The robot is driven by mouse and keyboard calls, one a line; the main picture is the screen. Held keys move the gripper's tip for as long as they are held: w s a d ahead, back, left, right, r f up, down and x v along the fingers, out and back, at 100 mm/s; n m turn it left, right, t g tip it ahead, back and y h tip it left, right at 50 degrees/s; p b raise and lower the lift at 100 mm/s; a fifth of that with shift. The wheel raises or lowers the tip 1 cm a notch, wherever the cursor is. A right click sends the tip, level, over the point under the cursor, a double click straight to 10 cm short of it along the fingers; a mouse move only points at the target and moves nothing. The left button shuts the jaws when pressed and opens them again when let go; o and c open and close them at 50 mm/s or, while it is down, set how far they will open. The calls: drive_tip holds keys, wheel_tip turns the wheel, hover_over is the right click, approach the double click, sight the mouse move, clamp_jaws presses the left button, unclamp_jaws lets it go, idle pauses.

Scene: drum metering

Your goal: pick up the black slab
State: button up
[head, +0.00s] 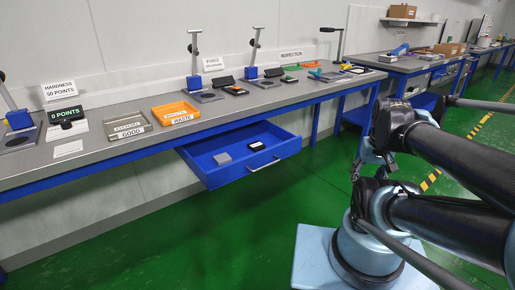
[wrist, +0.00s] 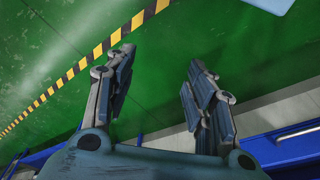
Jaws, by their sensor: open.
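An open blue drawer (head: 213,180) sticks out under the bench. In it lie a grey block (head: 222,158) and a small dark piece with a pale face (head: 256,146). The dark piece may be the black slab, but it is too small to tell. My gripper (wrist: 160,62) is open and empty in the wrist view, with green floor showing between its fingers. In the head view my arm is at the right, apart from the drawer and to the right of it. No slab shows in the wrist view.
The long grey bench (head: 100,150) carries an orange waste tray (head: 176,112), a metal good tray (head: 127,126), a points display (head: 66,115) and several test stands. Green floor (head: 235,220) is clear before the drawer. Striped tape (wrist: 72,72) crosses the floor.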

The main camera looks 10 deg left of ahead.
drive_tip(key=shift+o, duration=1.2)
drive_tip(key=w+a+r+n, duration=0.2)
drive_tip(key=w+a+r, duration=0.3)
drive_tip(key=w+r, duration=0.1)
drive_tip(key=shift+w+r, duration=0.4)
drive_tip(key=shift+w, duration=0.05)
drive_tip(key=w+a+r+n, duration=0.3)
drive_tip(key=w+a+r, duration=0.2)
drive_tip(key=w+a, duration=0.3)
drive_tip(key=n+g+y, duration=0.1)
drive_tip(key=n, duration=0.4)
hover_over(257, 145)
wheel_tip(257, 145, down, 10)
drive_tip(key=shift+w+d+f, duration=0.1)
drive_tip(key=shift+w, duration=0.05)
drive_tip(key=shift+f, duration=2.85)
drive_tip(key=c, duration=1.2)
